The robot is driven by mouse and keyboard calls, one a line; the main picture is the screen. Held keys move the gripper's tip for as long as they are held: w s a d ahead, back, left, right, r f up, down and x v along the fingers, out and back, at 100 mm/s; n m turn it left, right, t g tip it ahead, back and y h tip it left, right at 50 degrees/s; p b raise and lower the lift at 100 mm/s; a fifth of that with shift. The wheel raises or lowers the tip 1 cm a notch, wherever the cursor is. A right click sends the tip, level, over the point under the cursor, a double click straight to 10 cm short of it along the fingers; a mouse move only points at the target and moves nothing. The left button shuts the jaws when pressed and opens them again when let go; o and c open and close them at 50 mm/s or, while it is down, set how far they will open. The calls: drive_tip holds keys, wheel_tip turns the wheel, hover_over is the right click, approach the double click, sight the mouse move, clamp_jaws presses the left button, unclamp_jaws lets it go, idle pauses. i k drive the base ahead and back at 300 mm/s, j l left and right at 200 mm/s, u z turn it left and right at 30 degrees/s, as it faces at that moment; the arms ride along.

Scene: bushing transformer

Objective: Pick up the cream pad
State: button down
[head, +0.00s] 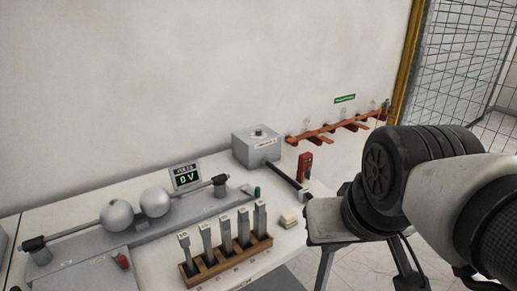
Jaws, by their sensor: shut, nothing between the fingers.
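The cream pad (288,221) is a small, pale, block-like piece lying on the white table top. It is just right of the wooden rack and near the table's right end, with nothing on top of it. My arm reaches in from the right edge of the head view, well to the right of the pad. My gripper's fingers do not show in this view. I cannot tell how far they are from the pad.
A wooden rack (228,258) with several upright grey pieces stands left of the pad. Behind are a grey box (257,146), a red-and-black item (305,167) and a display (186,176). Two metal spheres sit at left.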

sight(289, 219)
drive_tip(key=u, duration=0.95)
drive_tip(key=z, duration=0.9)
drive_tip(key=i+l+u, duration=0.3)
drive_tip(key=u, duration=0.15)
drive_tip(key=i+l+u, duration=0.2)
drive_tip(key=l+u, duration=0.25)
drive_tip(key=j, duration=0.1)
